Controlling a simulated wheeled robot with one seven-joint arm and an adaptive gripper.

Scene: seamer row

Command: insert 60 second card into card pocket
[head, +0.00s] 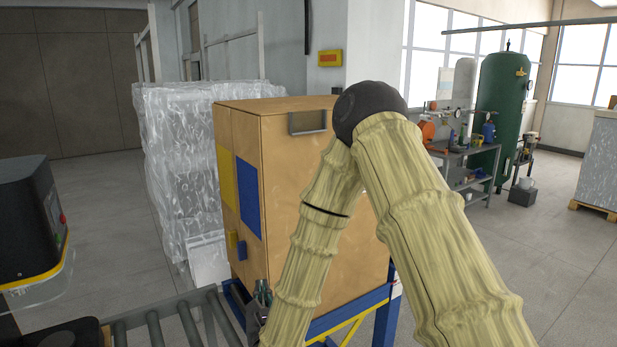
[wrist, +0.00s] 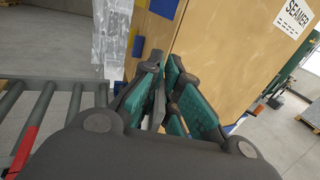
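My gripper (head: 262,293) is low in front of the tan box-shaped cabinet, beside the rollers, partly hidden by my arm. In the wrist view its teal-padded fingers (wrist: 163,88) are close together. A thin grey edge shows between the pads; I cannot tell whether it is a card or part of a finger. No 60 second card can be made out. A shallow grey-framed holder (head: 307,122), perhaps the card pocket, is high on the cabinet's front, well above my gripper. My arm hides part of that face.
The tan cabinet (head: 270,150) stands on a blue frame and bears yellow and blue panels. A SEAMER label (wrist: 296,18) shows in the wrist view. A roller conveyor (head: 155,325) runs at the lower left. A wrapped stack (head: 180,150) stands behind.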

